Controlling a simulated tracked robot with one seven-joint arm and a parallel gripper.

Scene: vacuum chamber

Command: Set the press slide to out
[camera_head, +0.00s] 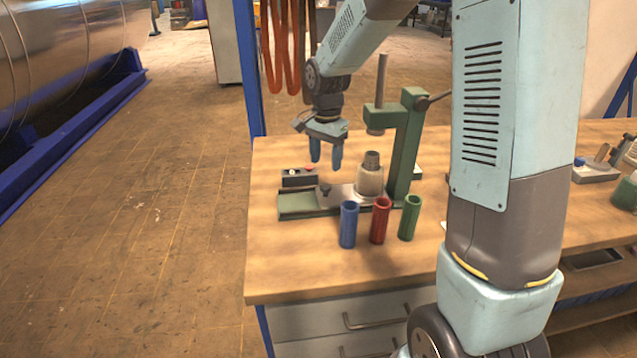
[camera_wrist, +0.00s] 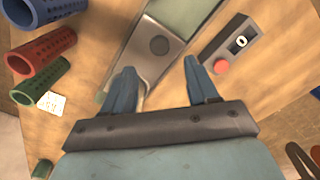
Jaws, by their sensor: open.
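The green press (camera_head: 404,150) stands on the wooden bench, with its ram above a grey metal cup-like part (camera_head: 370,184). The press slide (camera_head: 338,196) is a pale grey plate on the green base (camera_head: 297,206), with a dark knob (camera_head: 324,190) near its left end. In the wrist view the slide (camera_wrist: 150,62) shows a dark round knob (camera_wrist: 159,45) ahead of my fingers. My gripper (camera_head: 326,155) is open and empty, pointing down above the left end of the slide, apart from the knob. The wrist view shows its fingers (camera_wrist: 161,80) spread.
A control box (camera_head: 299,178) with a red button (camera_wrist: 221,67) sits close beside the slide. Blue (camera_head: 348,225), red (camera_head: 380,220) and green (camera_head: 410,218) sleeves stand in front of the press. The bench's front left is clear.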

